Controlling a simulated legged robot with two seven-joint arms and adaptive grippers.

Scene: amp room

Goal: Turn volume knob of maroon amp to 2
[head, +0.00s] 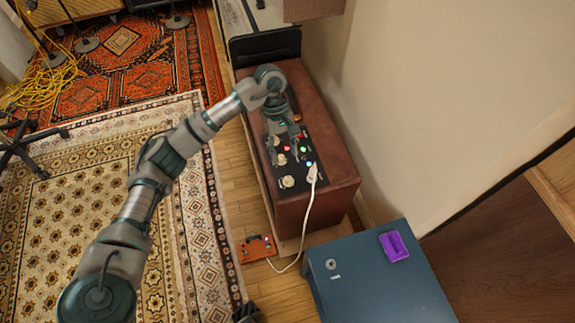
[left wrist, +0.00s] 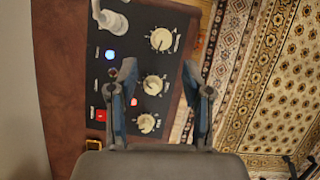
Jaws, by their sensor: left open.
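The maroon amp (head: 325,190) stands against the wall, its dark control panel (head: 303,165) facing up. In the left wrist view the panel has three cream knobs in a row: one at the top (left wrist: 161,39), a middle one (left wrist: 154,85) and a lower one (left wrist: 147,123). Their labels and settings are too small to read, so I cannot tell which is volume. My left gripper (head: 285,143) is over the panel and hides part of it. In the wrist view its open fingers (left wrist: 161,75) stand on either side of the middle knob, apart from it.
A white cable (head: 309,210) is plugged into the panel and runs down to an orange pedal (head: 257,248). A blue box (head: 375,280) with a purple item (head: 393,245) stands in front of the amp. A wall is right of the amp; rugs (head: 90,200) lie left.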

